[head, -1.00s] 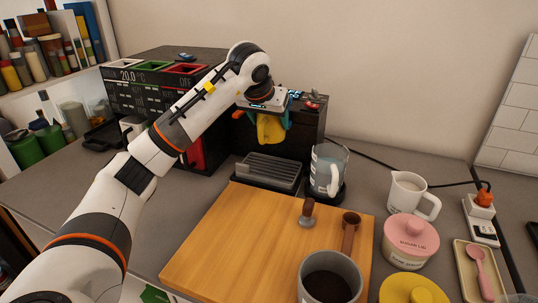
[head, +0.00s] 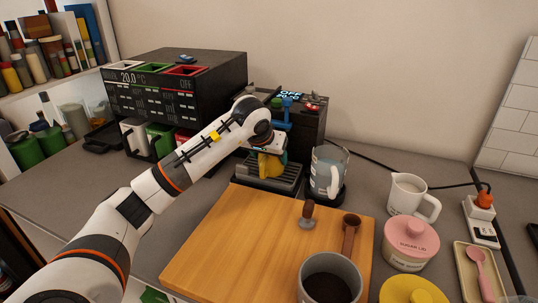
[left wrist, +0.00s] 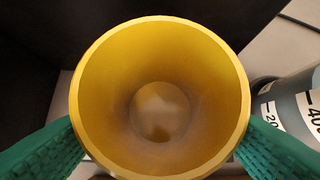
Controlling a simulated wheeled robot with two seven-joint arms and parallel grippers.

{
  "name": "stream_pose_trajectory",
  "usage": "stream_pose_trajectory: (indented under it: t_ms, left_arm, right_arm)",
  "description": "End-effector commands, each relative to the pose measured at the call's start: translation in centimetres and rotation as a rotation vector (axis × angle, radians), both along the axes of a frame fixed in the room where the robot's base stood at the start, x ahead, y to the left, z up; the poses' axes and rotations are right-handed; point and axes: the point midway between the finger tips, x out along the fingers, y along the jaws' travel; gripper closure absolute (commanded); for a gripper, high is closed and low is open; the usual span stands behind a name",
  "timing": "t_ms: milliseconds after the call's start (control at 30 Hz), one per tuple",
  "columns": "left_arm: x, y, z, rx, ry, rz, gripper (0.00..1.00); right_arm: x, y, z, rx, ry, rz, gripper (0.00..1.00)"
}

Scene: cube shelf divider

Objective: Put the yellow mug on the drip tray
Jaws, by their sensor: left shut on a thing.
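The yellow mug (head: 268,166) is at the coffee machine's front, upright, directly over the slotted grey drip tray (head: 290,184). I cannot tell whether its base touches the tray. My left gripper (head: 272,152) is shut on the mug, coming from above. In the left wrist view the mug (left wrist: 160,60) shows its open, empty inside, with a green finger pad on each side. The mug hides part of the tray. My right gripper is not in view.
A glass measuring jug (head: 328,172) stands close to the right of the tray. The coffee machine (head: 306,128) rises behind it. A wooden board (head: 235,235) lies in front, bearing a tamper (head: 307,214) and a brown scoop (head: 350,235). A white pitcher (head: 408,195) is farther right.

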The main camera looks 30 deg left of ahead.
Motion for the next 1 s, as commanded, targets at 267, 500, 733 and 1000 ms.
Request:
stream_pose_trajectory:
  t_ms: [267,500,733,1000]
  left_arm:
    - [0.0,0.0,-0.2,0.0,0.0,0.0,0.1]
    - [0.0,0.0,0.1,0.0,0.0,0.0,0.1]
    - [-1.6,-0.3,2.8,0.004,-0.005,0.0,0.1]
    - [-4.6,-1.1,7.6,0.002,-0.005,-0.001,0.1]
  right_arm:
    - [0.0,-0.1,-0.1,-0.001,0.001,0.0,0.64]
    - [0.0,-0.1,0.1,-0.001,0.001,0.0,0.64]
    - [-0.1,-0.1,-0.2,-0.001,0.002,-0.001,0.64]
    - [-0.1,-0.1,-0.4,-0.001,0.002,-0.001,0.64]
